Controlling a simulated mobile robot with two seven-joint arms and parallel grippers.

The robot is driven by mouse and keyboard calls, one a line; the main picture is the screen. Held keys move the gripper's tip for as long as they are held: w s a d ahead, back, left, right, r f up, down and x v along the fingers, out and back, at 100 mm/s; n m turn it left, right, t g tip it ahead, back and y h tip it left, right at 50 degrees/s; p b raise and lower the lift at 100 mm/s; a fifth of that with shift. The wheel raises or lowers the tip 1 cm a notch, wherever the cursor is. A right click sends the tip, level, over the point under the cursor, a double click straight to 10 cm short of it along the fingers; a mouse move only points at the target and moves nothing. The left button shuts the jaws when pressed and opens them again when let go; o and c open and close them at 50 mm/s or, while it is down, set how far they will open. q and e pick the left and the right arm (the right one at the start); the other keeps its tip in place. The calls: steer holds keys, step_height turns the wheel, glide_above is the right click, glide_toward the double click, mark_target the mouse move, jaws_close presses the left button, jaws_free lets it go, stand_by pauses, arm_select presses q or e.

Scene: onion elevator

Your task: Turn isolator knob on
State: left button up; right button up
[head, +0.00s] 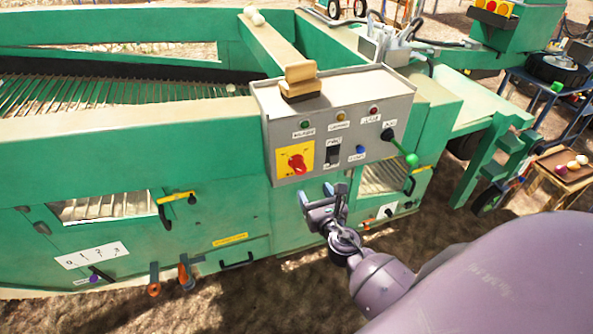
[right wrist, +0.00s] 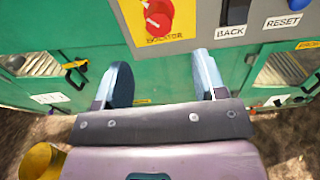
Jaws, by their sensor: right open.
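The isolator knob (head: 297,163) is red on a yellow plate (head: 283,157) at the lower left of the grey control box (head: 345,90). In the right wrist view the knob (right wrist: 158,14) shows at the top, above the word "ISOLATOR", and is cut by the frame's edge. My right gripper (head: 325,192) is open and empty, just below the control box and to the lower right of the knob. In the right wrist view its two fingers (right wrist: 163,82) stand apart below the knob, not touching it. My left gripper is not in view.
The box also carries a black switch (head: 333,154), a blue reset button (head: 360,150), several small lamps and a green-tipped lever (head: 410,159). A wooden block (head: 300,82) sits on top.

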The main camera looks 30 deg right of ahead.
mark_target(301, 171)
steer(key=x, duration=1)
steer(key=shift+w, duration=0.4)
steer(key=c, duration=0.9)
